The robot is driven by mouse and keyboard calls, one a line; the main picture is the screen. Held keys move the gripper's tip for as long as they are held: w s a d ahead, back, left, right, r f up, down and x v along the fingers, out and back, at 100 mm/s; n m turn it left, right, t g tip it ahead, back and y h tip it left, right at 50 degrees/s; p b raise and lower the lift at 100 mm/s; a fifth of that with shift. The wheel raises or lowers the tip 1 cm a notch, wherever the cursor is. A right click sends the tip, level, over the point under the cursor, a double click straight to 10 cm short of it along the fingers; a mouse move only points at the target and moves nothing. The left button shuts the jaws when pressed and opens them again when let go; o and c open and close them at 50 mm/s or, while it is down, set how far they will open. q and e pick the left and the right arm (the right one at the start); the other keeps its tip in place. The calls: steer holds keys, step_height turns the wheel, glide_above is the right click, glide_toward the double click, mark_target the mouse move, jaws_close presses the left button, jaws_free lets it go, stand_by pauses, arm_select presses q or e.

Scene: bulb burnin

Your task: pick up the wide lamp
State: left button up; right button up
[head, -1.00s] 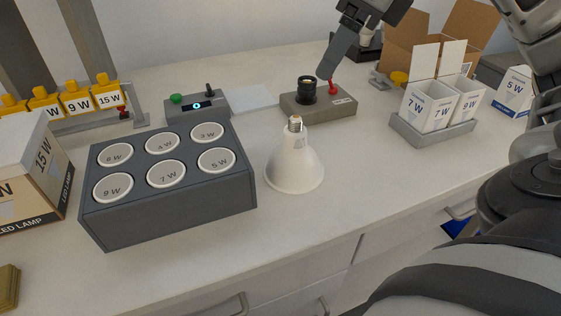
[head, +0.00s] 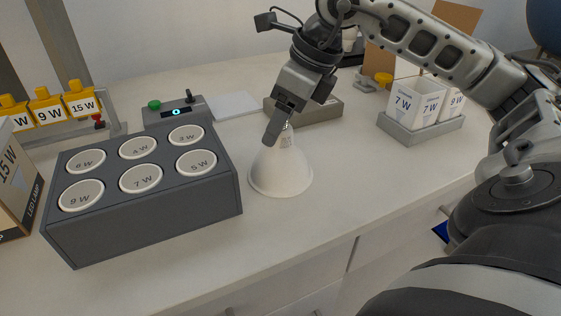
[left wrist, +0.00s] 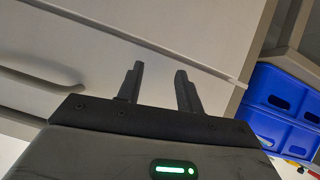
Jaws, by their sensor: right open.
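The wide lamp (head: 281,172) is a white cone-shaped bulb. It stands on its broad face on the counter, screw base up, right of the dark grey holder block. My right gripper (head: 277,132) is at the lamp's top, with its fingers pointing down around or just in front of the screw base. The near finger hides part of the neck, and I cannot see whether it touches. My left gripper (left wrist: 158,85) shows only in the left wrist view. Its two fingers are apart with nothing between them, in front of a drawer front.
The holder block (head: 150,215) with several labelled wells stands left of the lamp. A grey test socket box (head: 318,112) is behind my right gripper. A tray (head: 420,135) of small cartons stands at right. The counter in front of the lamp is clear.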

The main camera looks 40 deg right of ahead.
steer(key=shift+x, duration=1.45)
jaws_close()
steer(key=shift+r, duration=0.15)
